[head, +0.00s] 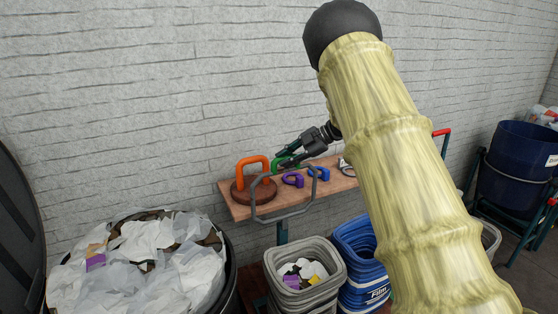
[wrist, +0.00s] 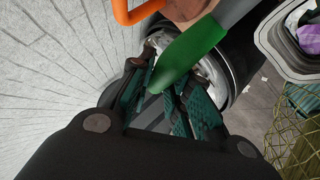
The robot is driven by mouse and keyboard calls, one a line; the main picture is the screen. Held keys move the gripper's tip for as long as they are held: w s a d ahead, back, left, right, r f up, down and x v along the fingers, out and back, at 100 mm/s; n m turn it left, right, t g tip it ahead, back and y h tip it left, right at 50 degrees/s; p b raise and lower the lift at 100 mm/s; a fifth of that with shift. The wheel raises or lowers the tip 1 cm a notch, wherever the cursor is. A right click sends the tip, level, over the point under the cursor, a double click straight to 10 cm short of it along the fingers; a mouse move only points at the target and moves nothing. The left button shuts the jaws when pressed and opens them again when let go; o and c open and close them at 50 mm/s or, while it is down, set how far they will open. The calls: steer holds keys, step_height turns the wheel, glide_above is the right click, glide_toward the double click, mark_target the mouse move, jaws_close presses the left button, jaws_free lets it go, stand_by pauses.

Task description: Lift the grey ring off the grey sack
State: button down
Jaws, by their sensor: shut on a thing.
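The grey ring (head: 256,207) is an angular loop with a green grip. My gripper (head: 288,160) is shut on the green grip, and the ring hangs tilted below it. In the wrist view the ring (wrist: 237,12) runs up and right from the green part between my fingers (wrist: 165,95). The grey sack (head: 330,287) stands open below and to the right of the ring, with white, purple and yellow waste inside. The ring is clear of the sack's mouth. The sack's rim also shows at the upper right of the wrist view (wrist: 270,45).
A wooden shelf (head: 239,211) behind the ring carries an orange handle (head: 239,171) on a round brown base, a purple handle (head: 293,179) and a blue one (head: 318,173). A blue sack (head: 356,242) adjoins the grey one. A full bin (head: 229,277) stands left.

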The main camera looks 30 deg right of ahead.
steer(key=shift+s+f, duration=0.15)
steer(key=shift+f, duration=0.4)
steer(key=c, duration=1.5)
jaws_free()
steer(key=shift+o, duration=0.9)
steer(key=shift+a, duration=0.1)
steer(key=shift+w+f, duration=0.1)
steer(key=shift+w, duration=0.2)
steer(key=shift+v, duration=0.9)
steer(key=v, duration=1.1)
